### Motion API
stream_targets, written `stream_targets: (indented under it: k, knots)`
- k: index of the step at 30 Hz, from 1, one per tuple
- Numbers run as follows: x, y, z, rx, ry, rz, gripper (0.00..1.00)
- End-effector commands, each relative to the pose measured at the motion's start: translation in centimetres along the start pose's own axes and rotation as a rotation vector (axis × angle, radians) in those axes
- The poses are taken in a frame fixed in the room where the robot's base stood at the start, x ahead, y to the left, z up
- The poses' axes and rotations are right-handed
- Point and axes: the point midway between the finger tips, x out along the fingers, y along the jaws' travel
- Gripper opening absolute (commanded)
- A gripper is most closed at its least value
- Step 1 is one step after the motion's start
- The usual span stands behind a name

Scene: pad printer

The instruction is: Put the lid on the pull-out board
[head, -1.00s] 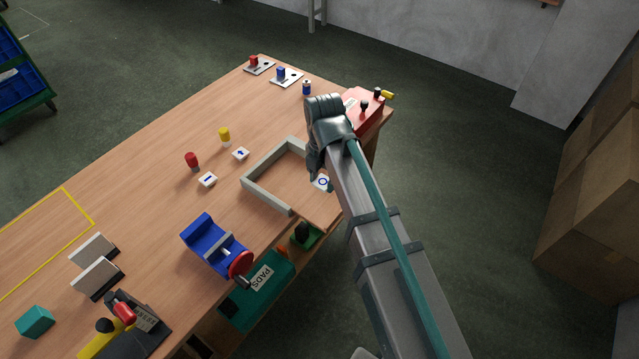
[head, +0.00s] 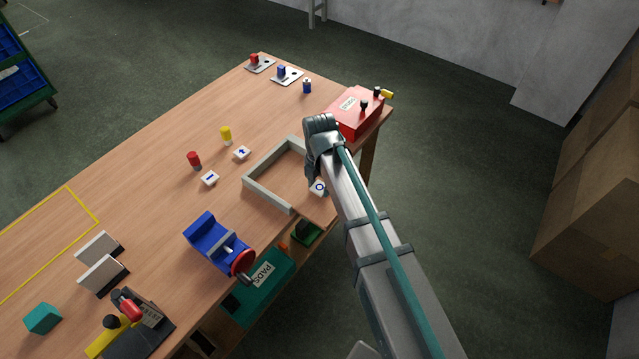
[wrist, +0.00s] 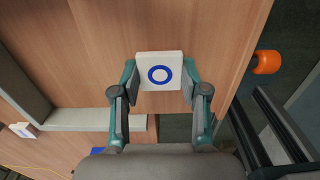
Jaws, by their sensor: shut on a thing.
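A white square lid (wrist: 160,72) with a blue ring is held between the fingertips of my gripper (wrist: 158,88). It also shows in the head view (head: 318,188), just below my wrist. My gripper is shut on its two sides. The lid is over a bare wooden board, which I take for the pull-out board (wrist: 222,40); it juts out past the table's front edge in the head view (head: 319,207). I cannot tell whether the lid touches the board. My arm hides part of the board in the head view.
A grey three-sided frame (head: 268,191) stands beside the board. An orange knob (wrist: 266,62) shows at the board's edge. A red box (head: 357,118) stands behind my gripper, and a blue clamp (head: 207,235) stands front left. Two other white tiles (head: 210,178) (head: 242,153) lie left.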

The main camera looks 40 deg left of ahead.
Motion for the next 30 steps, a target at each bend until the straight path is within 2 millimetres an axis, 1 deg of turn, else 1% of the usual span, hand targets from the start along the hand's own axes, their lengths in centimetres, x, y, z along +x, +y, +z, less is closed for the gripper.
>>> stream_targets:
  k: [7,8,9,12,23,26,30]
  knots:
    - [0.4,0.0,0.0,0.000,0.000,0.000,0.30]
    - [0.3,0.0,0.0,0.000,0.000,0.000,0.49]
    - [0.3,0.0,0.0,0.000,0.000,0.000,0.56]
    - [0.3,0.0,0.0,0.000,0.000,0.000,0.69]
    - [0.0,0.0,0.0,0.000,0.000,0.000,0.69]
    - [-0.5,0.0,0.0,0.000,-0.001,0.001,0.69]
    - [-2.0,0.0,0.0,0.000,-0.001,0.002,0.69]
